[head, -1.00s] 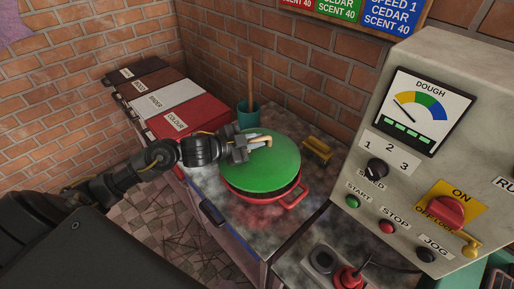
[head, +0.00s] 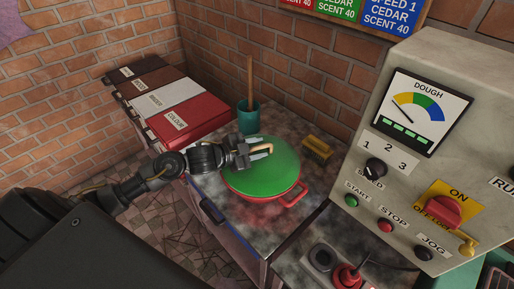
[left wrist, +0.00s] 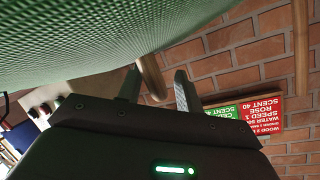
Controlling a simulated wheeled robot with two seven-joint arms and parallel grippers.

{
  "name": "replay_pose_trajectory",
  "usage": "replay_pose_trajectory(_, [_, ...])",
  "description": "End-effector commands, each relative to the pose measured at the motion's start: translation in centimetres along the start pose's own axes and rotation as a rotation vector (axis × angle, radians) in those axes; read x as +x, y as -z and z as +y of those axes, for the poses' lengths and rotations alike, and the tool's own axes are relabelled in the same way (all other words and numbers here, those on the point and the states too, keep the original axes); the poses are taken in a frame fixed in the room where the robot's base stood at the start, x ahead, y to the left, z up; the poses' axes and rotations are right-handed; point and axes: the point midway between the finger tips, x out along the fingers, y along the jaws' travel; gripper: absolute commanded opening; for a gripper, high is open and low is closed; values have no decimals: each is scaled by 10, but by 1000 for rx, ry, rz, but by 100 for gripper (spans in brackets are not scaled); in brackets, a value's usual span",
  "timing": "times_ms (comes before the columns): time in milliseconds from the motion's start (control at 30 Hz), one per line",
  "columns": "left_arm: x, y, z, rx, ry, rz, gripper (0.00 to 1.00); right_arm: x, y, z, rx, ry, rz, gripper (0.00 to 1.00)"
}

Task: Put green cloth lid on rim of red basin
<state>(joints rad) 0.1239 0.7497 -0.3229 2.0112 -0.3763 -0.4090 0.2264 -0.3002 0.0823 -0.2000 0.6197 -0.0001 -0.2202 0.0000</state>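The green cloth lid (head: 265,175) lies over the red basin (head: 293,197) on the bench, covering its opening. Its edge appears to rest on the basin's rim, level, with no clear gap in the head view. Its underside or near side fills the top of the left wrist view (left wrist: 90,40). My left gripper (head: 256,152) is at the lid's pale wooden handle (head: 262,149). In the left wrist view, the fingers (left wrist: 157,82) stand apart on either side of the handle, with a gap beside the right finger. My right gripper is not in view.
A teal cup (head: 248,118) with a wooden stick stands behind the basin. A yellow brush-like object (head: 317,149) lies to its right. Labelled bins (head: 180,110) are at the back left. The control panel (head: 410,150) and red joystick (head: 346,276) are on the right.

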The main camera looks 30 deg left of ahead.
Motion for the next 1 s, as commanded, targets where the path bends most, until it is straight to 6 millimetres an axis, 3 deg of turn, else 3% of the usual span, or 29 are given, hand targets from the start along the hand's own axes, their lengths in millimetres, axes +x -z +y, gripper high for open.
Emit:
replay_pose_trajectory(200, [-1,2,-1,0,0,0,36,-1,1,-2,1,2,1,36])
replay_pose_trajectory(333, [-12,-1,0,2,0,-1,36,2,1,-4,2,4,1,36])
replay_pose_trajectory(700, [-88,-2,2,4,-4,-2,36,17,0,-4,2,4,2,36])
replay_pose_trajectory(1000, [-117,0,0,0,-1,-2,36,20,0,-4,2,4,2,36])
